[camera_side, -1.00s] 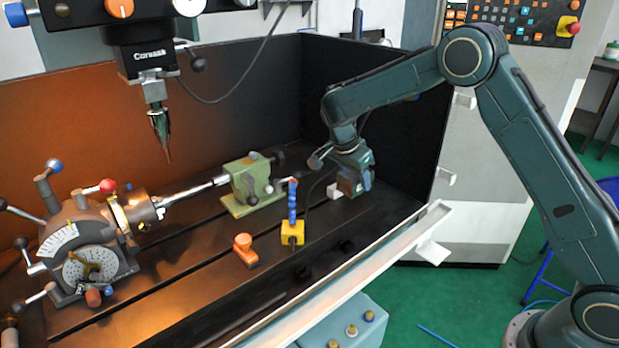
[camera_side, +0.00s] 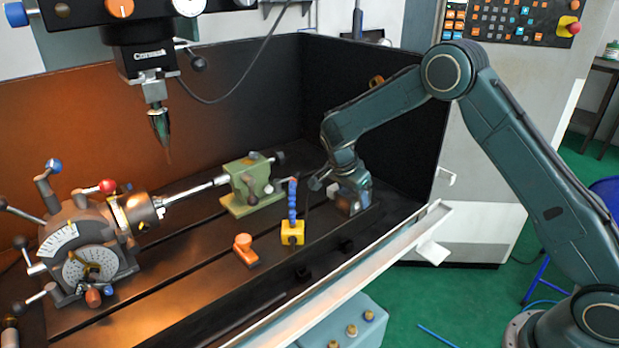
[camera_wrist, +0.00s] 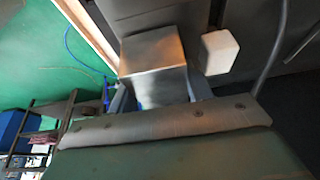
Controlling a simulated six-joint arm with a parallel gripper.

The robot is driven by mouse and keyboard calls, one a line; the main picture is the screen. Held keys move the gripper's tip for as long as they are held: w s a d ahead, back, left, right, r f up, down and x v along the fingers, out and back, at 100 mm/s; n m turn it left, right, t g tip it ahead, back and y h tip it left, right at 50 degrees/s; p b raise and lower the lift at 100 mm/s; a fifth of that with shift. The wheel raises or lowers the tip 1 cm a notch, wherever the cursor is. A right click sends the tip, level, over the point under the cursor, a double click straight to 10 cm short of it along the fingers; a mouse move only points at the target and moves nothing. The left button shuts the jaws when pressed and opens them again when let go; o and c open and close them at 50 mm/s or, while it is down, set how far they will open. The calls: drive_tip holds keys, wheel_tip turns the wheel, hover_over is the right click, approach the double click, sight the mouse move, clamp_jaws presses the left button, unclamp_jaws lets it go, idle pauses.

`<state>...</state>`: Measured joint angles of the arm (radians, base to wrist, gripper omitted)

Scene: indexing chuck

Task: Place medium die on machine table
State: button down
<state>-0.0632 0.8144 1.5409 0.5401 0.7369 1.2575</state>
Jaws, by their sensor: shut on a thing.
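My gripper (camera_side: 350,203) is low over the right end of the dark, slotted machine table (camera_side: 195,262). It is shut on a grey metal block, the die (camera_wrist: 153,55), which shows between the two fingers in the wrist view. In the side view the die is mostly hidden by the gripper. The die is at or just above the table surface; I cannot tell whether it touches.
A small white block (camera_wrist: 220,52) lies close beside the die. A yellow base with a blue hose (camera_side: 292,232), an orange piece (camera_side: 245,250) and a green tailstock (camera_side: 250,185) stand to the left. A dark wall (camera_side: 390,130) rises behind.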

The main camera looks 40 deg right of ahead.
idle(0.4)
drive_tip(key=c, duration=0.6)
unclamp_jaws()
drive_tip(key=shift+f, duration=0.15)
drive_tip(key=v, duration=1.2)
